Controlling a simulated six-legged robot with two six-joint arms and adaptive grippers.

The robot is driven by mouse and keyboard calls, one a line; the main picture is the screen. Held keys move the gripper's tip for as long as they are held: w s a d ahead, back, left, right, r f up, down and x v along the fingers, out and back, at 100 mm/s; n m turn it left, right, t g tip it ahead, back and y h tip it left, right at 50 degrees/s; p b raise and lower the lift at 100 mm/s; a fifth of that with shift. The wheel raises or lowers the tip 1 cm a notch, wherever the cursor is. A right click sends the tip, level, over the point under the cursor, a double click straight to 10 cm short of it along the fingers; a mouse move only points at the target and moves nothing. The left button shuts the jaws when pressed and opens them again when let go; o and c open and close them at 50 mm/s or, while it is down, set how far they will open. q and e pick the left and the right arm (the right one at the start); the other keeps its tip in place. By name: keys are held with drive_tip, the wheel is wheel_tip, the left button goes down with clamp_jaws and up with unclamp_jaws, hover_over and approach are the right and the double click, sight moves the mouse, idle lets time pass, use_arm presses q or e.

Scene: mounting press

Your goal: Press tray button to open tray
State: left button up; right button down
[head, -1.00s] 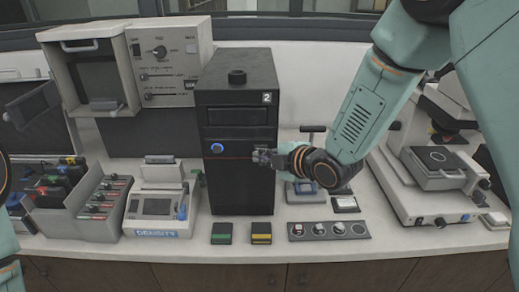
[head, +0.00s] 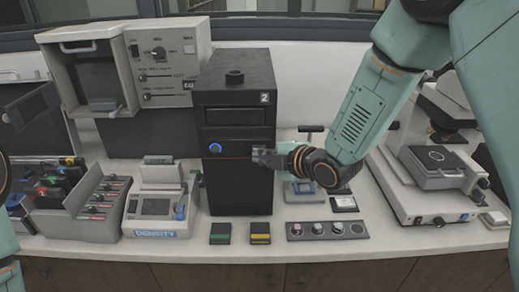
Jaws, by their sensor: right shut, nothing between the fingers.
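A tall black machine (head: 235,185) marked "2" stands upright at the middle of the counter. A round blue button (head: 215,148) sits on its front, left of centre, below a dark slot panel (head: 234,116). My right gripper (head: 258,156) is shut and empty in front of the machine's right side. It is to the right of the blue button and a little lower, apart from it. Whether it touches the machine's front cannot be told. My left gripper is not in view; only parts of my left arm show at the left edge.
A density meter (head: 157,208) and grey racks (head: 95,215) stand left of the machine. Two small boxes, green-topped (head: 220,234) and yellow-striped (head: 260,233), and a knob panel (head: 328,231) lie in front. A white instrument (head: 435,190) stands right.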

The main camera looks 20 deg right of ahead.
drive_tip(key=shift+w+a, duration=0.1)
drive_tip(key=shift+w, duration=0.4)
idle(0.4)
